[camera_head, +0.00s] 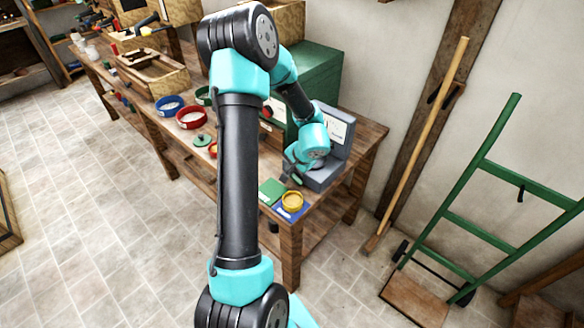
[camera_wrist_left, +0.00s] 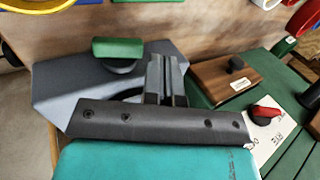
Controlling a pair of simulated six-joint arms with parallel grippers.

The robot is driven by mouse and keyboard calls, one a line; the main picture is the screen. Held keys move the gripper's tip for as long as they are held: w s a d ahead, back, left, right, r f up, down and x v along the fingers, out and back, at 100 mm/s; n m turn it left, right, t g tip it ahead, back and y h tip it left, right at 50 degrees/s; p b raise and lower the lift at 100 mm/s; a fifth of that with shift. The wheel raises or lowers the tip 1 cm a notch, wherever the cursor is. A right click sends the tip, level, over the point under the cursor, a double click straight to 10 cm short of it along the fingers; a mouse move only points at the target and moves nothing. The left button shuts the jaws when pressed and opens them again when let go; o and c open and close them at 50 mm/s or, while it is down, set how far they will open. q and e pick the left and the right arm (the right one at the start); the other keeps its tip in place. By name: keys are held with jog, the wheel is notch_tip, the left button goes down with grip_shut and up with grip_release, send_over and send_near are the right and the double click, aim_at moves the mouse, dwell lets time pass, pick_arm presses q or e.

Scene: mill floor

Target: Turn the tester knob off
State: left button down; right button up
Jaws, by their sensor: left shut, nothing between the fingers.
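The tester appears to be the grey box with a white dial face (camera_head: 338,124) near the right end of the bench. In the left wrist view, a grey sloped housing (camera_wrist_left: 70,90) carries a green bar-shaped knob (camera_wrist_left: 118,48), which lies roughly level across the picture. My left gripper (camera_head: 292,170) is at the tester's front. In the wrist view its fingers (camera_wrist_left: 165,75) are shut and empty, just right of the green knob and seemingly apart from it. My right gripper is not in view.
A green cabinet (camera_head: 315,70) stands behind, with a red knob (camera_wrist_left: 265,112) on a white panel. A wooden box (camera_wrist_left: 225,75) has a black knob. A yellow bowl (camera_head: 292,200) sits at the bench's front edge. Red (camera_head: 191,117) and blue (camera_head: 168,105) bowls stand left.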

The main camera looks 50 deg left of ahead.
aim_at(295, 177)
pick_arm(q)
jog(key=shift+r, duration=0.1)
jog(key=shift+d+r, duration=0.25)
jog(key=shift+r, duration=0.35)
jog(key=v, duration=0.2)
jog(key=shift+r, duration=0.35)
notch_tip(295, 177, up, 10)
jog(key=a, duration=0.2)
jog(key=shift+s+a, duration=0.2)
jog(key=c, duration=1.8)
grip_release()
jog(key=shift+f, duration=0.2)
